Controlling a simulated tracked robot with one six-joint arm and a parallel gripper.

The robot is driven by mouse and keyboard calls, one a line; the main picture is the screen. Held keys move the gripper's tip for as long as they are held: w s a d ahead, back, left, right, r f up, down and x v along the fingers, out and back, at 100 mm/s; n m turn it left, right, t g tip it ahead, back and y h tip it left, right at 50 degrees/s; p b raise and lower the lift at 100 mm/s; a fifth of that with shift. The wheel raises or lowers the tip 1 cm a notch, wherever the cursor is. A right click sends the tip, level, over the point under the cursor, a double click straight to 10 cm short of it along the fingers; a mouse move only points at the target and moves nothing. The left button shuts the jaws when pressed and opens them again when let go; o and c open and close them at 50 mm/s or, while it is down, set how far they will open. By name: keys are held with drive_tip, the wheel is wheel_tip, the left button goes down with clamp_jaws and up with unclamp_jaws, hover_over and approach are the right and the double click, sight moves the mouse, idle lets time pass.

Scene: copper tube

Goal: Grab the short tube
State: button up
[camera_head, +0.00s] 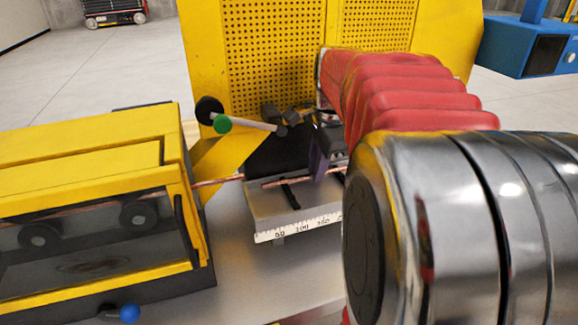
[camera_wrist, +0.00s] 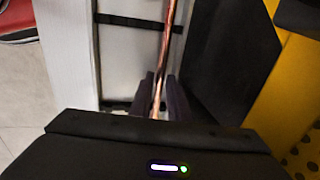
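A thin copper short tube (camera_head: 290,180) lies across the dark supports of a grey measuring bed, in front of the yellow perforated panel. It runs down the middle of the wrist view (camera_wrist: 166,45). My gripper (camera_head: 320,162) is low over the tube, near its right part. In the wrist view, its two dark purple fingers (camera_wrist: 160,92) stand on either side of the tube. They look slightly apart, with a narrow gap around it. Contact is hard to judge. My arm hides the bed's right end.
A yellow machine (camera_head: 90,200) with a windowed cover stands at left, with copper tubing at its outlet. A white ruler (camera_head: 298,228) edges the bed's front. The grey surface in front is clear.

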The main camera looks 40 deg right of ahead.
idle(0.3)
clamp_jaws()
idle(0.3)
